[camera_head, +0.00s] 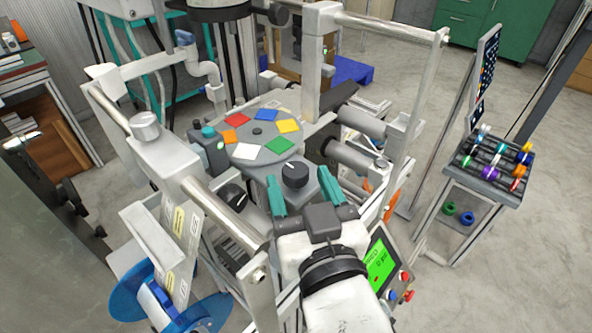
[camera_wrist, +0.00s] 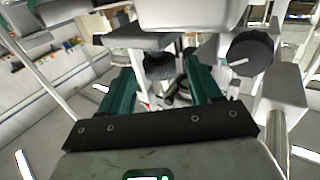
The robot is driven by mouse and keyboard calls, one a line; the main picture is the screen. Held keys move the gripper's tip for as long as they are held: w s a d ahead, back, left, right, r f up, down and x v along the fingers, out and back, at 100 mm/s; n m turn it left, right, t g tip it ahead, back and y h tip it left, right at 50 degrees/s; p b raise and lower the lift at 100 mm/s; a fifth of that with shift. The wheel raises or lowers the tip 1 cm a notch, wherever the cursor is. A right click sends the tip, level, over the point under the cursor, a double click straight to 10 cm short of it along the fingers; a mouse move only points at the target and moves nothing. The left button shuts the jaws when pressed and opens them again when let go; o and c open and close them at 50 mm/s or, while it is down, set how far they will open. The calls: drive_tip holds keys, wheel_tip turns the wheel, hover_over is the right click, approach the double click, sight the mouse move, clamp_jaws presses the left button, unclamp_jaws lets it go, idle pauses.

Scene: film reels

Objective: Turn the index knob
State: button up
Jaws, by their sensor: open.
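A round black knob (camera_head: 295,174) sits on a grey block in front of the grey disc (camera_head: 257,131) with several coloured squares. I take it as the index knob. My gripper (camera_head: 298,187) is open and empty, its two teal fingers spread to the left and right of the knob's near side. In the wrist view, my gripper (camera_wrist: 160,72) points at the machine. A dark ribbed round part (camera_wrist: 160,66) shows between the fingers, and a black knob with a white pointer line (camera_wrist: 250,53) is to the right. I cannot tell which of these is the index knob.
A silver rail (camera_head: 222,212) and white machine frame stand left of my arm. A green screen panel (camera_head: 379,264) is at lower right. A tall white post frame (camera_head: 410,120) rises behind right. A small table (camera_head: 481,190) with coloured reels stands apart at the right.

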sight(299, 182)
drive_tip(key=shift+x, duration=1.6)
drive_tip(key=c, duration=0.9)
